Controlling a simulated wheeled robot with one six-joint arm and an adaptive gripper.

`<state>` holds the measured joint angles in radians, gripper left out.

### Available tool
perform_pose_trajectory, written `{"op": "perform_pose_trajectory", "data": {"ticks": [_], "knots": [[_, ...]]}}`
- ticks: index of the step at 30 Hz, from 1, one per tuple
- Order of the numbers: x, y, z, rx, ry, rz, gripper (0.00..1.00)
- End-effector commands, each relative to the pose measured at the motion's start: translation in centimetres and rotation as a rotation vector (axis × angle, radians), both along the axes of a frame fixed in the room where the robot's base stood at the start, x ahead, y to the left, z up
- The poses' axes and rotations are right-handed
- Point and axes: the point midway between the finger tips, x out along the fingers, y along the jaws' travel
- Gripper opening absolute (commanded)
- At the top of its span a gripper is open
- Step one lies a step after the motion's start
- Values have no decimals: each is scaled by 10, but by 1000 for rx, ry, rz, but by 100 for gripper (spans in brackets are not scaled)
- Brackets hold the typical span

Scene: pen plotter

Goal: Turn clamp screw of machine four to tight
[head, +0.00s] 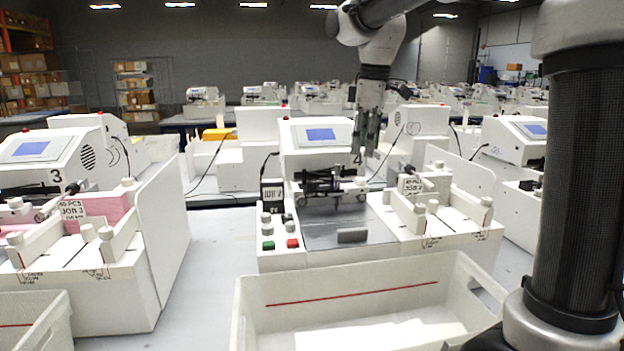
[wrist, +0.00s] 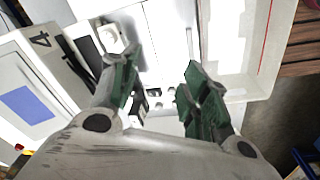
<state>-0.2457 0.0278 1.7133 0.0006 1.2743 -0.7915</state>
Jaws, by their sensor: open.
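Machine four (head: 302,143) is the white plotter in the middle of the head view, with a blue screen and a "4" on its side. Its black pen carriage (head: 328,182) spans the grey bed (head: 350,232). My gripper (head: 368,152) points down above the right end of the carriage, with its fingers apart and nothing held. In the wrist view the green-padded fingers of my gripper (wrist: 158,68) are open, and small dark and pale parts show between them. I cannot make out for certain which part is the clamp screw. The "4" (wrist: 40,40) shows at upper left.
A white bin (head: 340,297) with a red line stands in front of machine four. Green (head: 268,245) and red (head: 292,243) buttons are on its front left. Machine three (head: 70,150) stands to the left, across bare tabletop.

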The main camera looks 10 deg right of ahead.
Motion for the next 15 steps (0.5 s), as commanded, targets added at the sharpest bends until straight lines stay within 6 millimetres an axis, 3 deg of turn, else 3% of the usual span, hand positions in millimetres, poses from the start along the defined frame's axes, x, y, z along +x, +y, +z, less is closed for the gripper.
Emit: {"op": "perform_pose_trajectory", "data": {"ticks": [1, 6, 10, 15], "knots": [[25, 19, -6, -13, 23, 88, 46], [82, 70, -26, -46, 77, 353, 46], [105, 95, -40, -58, 101, 478, 46], [114, 106, -50, -63, 113, 535, 46]]}}
